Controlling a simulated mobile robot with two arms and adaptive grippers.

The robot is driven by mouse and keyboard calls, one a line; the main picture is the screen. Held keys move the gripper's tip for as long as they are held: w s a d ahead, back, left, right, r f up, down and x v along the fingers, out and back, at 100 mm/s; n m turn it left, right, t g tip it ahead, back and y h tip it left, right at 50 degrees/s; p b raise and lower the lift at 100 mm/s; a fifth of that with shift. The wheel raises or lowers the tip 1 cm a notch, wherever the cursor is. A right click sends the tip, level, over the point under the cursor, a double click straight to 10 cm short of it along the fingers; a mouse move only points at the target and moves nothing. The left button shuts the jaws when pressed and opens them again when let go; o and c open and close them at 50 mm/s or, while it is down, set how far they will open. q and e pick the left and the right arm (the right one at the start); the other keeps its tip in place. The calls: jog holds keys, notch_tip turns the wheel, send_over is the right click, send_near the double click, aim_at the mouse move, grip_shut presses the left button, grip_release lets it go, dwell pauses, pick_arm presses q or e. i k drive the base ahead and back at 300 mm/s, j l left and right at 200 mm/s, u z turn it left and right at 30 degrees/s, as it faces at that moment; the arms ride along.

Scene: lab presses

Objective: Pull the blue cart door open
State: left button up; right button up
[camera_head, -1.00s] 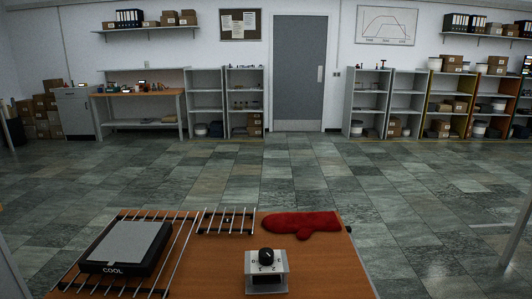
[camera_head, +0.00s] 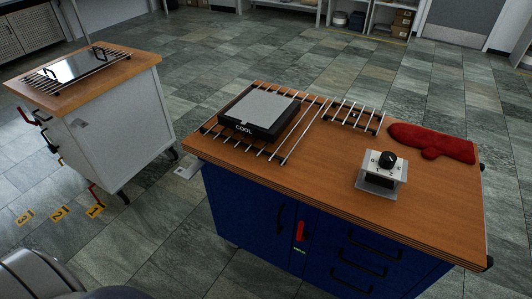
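The blue cart (camera_head: 350,170) with a wooden top stands at the centre right. Its blue door (camera_head: 250,222) is on the left half of the front and looks shut. The door has a dark vertical handle (camera_head: 280,219) near its right edge. A red latch-like handle (camera_head: 301,231) sits just right of it. Neither of my grippers is in view. A rounded grey part of mine shows at the bottom left.
On the blue cart are a black COOL block (camera_head: 258,128) on a rack, a small rack (camera_head: 353,117), a knob box (camera_head: 381,174) and a red mitt (camera_head: 432,142). A white cart (camera_head: 112,132) stands left. Open floor lies before the carts.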

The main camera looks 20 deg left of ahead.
aim_at(260, 218)
jog(key=i+j+u, duration=0.1)
jog(key=u, duration=0.35)
jog(key=i+j+u, duration=0.1)
jog(key=u, duration=0.3)
